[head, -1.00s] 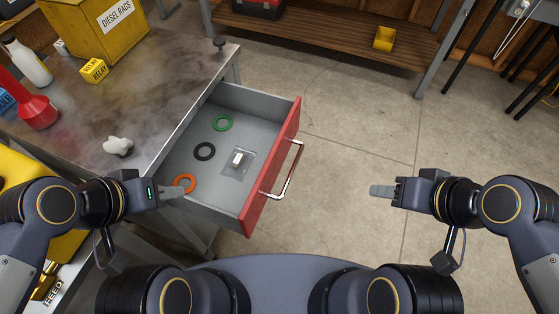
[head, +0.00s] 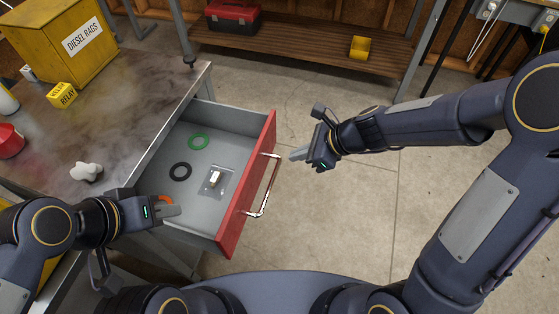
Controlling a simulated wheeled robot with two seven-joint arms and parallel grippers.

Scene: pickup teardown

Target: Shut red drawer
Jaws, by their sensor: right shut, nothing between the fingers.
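The red drawer (head: 257,175) is pulled out of the workbench, with its red front facing right and a metal bar handle (head: 271,186) on it. Inside lie a green ring (head: 199,142), a black ring (head: 180,171), a small white part on a clear bag (head: 216,180) and an orange ring (head: 166,199), partly hidden by my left gripper. My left gripper (head: 178,210) is over the drawer's near left part; whether its fingers are apart is unclear. My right gripper (head: 292,156) is shut and empty, just right of the handle and apart from it, pointing left.
The workbench top (head: 120,125) at left holds a yellow rag box (head: 65,40), a yellow relay box (head: 62,95), a white lump (head: 86,171) and a red object (head: 10,140). A low wooden shelf (head: 300,45) stands behind. The floor (head: 330,215) right of the drawer is clear.

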